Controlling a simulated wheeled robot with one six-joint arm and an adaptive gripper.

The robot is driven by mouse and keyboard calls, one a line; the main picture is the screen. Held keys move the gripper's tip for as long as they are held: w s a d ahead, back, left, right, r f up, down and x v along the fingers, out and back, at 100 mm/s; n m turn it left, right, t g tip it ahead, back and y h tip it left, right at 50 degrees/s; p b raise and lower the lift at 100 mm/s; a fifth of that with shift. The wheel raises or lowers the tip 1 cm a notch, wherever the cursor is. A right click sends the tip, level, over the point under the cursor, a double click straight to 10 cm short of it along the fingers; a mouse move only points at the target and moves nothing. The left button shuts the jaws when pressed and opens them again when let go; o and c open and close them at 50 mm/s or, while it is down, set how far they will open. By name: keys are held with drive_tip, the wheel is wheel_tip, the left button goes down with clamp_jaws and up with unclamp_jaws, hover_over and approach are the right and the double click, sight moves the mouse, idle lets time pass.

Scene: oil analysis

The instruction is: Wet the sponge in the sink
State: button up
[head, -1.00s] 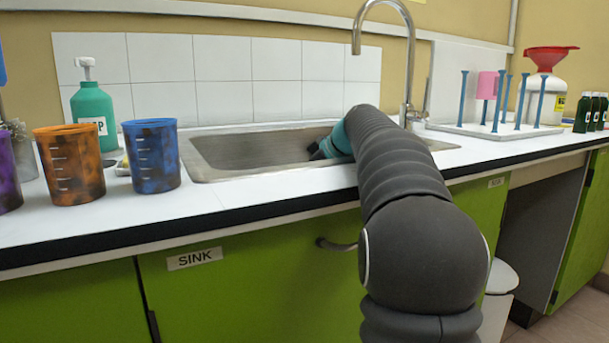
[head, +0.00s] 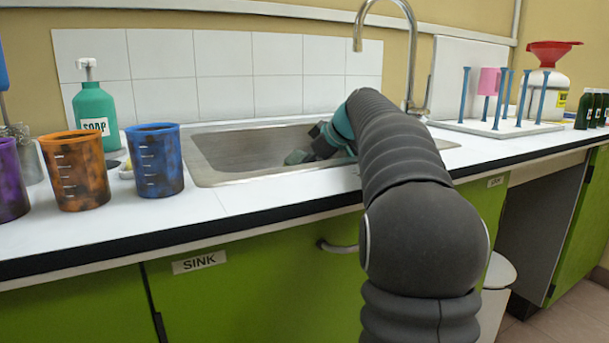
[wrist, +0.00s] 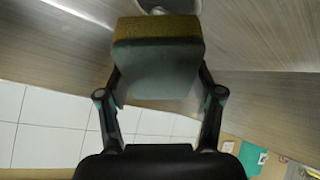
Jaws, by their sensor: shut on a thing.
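The sponge (wrist: 157,55), a block with a yellow-brown top and a grey-green face, is between the two fingers of my gripper (wrist: 158,75) in the wrist view. My gripper is shut on it. The round drain (wrist: 155,5) shows just beyond the sponge in the wrist view. The tap (head: 409,60) arches over the back of the sink. No water stream shows from its spout.
Blue (head: 155,160), orange (head: 75,172) and purple (head: 10,180) stained cups stand left of the sink, with a green soap bottle (head: 95,110) behind. A white rack with blue pegs (head: 495,126) is on the right. The counter strip before the sink is clear.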

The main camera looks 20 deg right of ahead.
wheel_tip(320, 180, up, 16)
drive_tip(key=p, duration=1.2)
drive_tip(key=shift+f, duration=0.2)
idle(0.3)
idle(2.0)
drive_tip(key=shift+r, duration=1.95)
